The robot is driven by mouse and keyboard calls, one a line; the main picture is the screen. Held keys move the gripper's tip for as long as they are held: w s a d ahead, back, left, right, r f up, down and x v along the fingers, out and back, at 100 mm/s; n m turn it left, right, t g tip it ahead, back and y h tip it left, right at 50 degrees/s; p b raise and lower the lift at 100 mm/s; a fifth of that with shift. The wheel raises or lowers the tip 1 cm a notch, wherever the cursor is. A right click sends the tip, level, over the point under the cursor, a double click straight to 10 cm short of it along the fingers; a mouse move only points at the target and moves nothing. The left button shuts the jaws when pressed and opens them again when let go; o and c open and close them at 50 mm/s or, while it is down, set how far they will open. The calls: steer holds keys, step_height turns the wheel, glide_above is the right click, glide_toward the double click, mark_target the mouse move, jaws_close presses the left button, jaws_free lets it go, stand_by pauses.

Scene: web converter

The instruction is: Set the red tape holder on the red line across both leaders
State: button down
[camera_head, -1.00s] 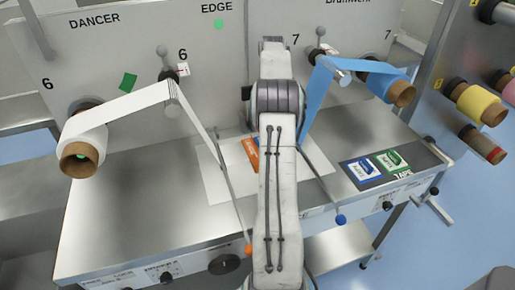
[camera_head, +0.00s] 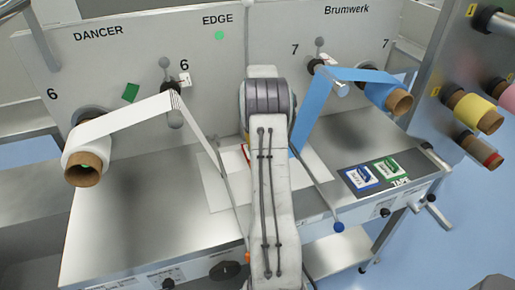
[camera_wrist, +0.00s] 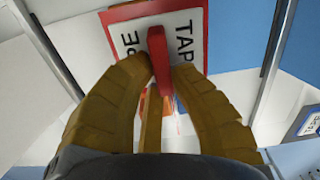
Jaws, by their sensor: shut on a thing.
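The red tape holder (camera_wrist: 128,40), a red-edged plate with a white face lettered "TAPE", has a raised red grip (camera_wrist: 157,50). My gripper (camera_wrist: 161,75) is shut on that grip in the wrist view. In the head view the arm hides my gripper and most of the holder; a small red edge shows left of the arm. The white leader (camera_head: 125,118) runs from the left roll and the blue leader (camera_head: 318,105) from the right roll. In the wrist view, blue (camera_wrist: 240,35) lies right of the holder and white left. I cannot make out the red line.
A dark mat (camera_head: 405,163) at the right of the steel table holds a blue card (camera_head: 361,178) and a green card (camera_head: 390,170). Yellow and red rolls hang at far right. The table's left part is clear.

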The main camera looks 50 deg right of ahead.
steer(key=shift+f, duration=0.65)
steer(key=shift+f, duration=0.15)
steer(key=c, duration=1.3)
jaws_free()
steer(key=shift+o, duration=0.2)
